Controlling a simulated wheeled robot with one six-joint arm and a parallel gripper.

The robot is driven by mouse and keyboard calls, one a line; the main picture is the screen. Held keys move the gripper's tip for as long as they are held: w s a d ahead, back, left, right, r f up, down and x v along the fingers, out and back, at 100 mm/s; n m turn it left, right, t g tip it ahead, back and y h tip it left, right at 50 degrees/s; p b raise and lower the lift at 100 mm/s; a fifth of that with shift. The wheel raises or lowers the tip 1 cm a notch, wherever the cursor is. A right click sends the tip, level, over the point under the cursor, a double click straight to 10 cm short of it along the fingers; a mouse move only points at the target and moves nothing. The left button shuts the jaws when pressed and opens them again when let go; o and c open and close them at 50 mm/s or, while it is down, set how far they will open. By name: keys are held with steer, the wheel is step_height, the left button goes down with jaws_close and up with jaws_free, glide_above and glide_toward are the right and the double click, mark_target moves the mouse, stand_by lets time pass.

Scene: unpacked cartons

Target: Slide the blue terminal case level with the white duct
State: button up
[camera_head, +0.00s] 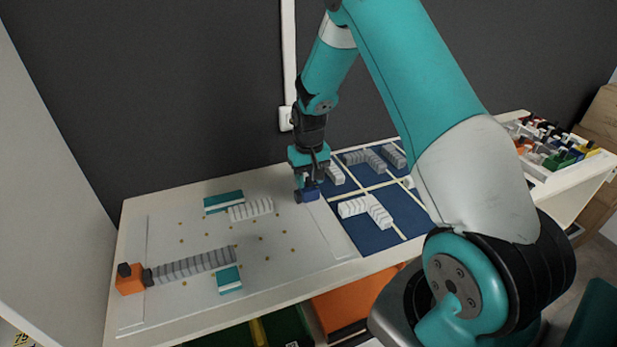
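The blue terminal case (307,196) is a small dark blue block at the right part of the pale work board, beside the blue compartment tray. My gripper (308,184) points down directly over it, with its fingertips at the case. The fingers are too small and dark to tell whether they are closed on it. The white duct (251,209) is a ribbed white piece lying on the board to the left of the case and slightly nearer, with a clear gap between them. A teal and white block (223,201) lies against the duct's far left end.
A grey ribbed duct (190,266) runs from an orange block (130,279) across the near left, with another teal block (229,279) nearby. The blue tray (371,239) holds white and grey ducts. A bin (543,170) of small parts stands right.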

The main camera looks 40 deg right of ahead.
mark_target(309, 178)
step_height(309, 178, up, 17)
steer(key=b, duration=0.2)
steer(key=shift+r+b, duration=0.2)
steer(key=shift+b, duration=0.2)
steer(key=shift+a, duration=0.1)
